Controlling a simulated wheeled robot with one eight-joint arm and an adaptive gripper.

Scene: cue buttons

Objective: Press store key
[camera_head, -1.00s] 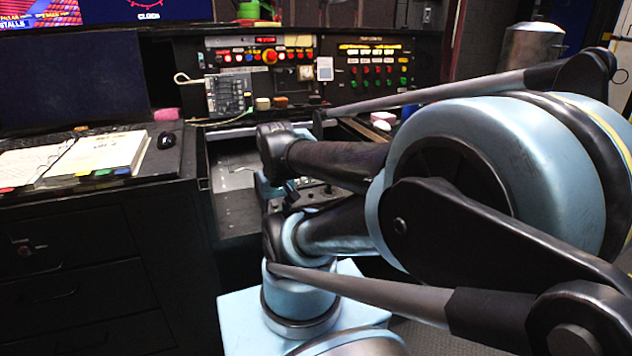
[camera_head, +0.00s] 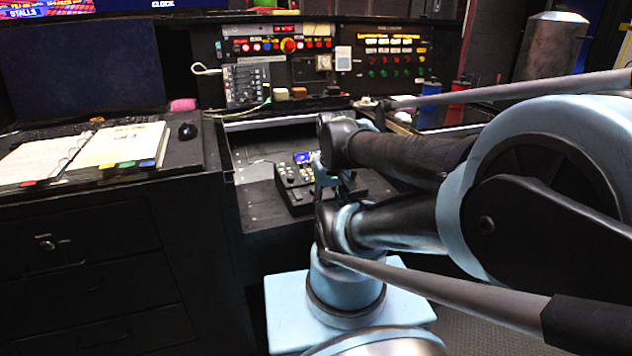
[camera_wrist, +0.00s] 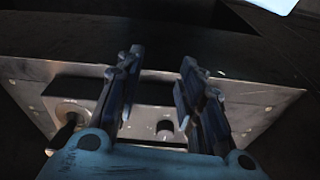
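No key label is readable, so I cannot tell which is the store key. My gripper (camera_wrist: 160,62) shows in the wrist view with its two dark fingers apart and nothing between the tips. In the head view the gripper is mostly hidden by my arm, close beside the console.
A panel with red and yellow buttons (camera_head: 277,46) and another with red and green knobs (camera_head: 385,62) stand behind. A grey keypad box (camera_head: 246,83) leans there. An open binder (camera_head: 118,146) and a mouse (camera_head: 187,131) lie on the left desk. Dark drawers (camera_head: 90,270) stand below.

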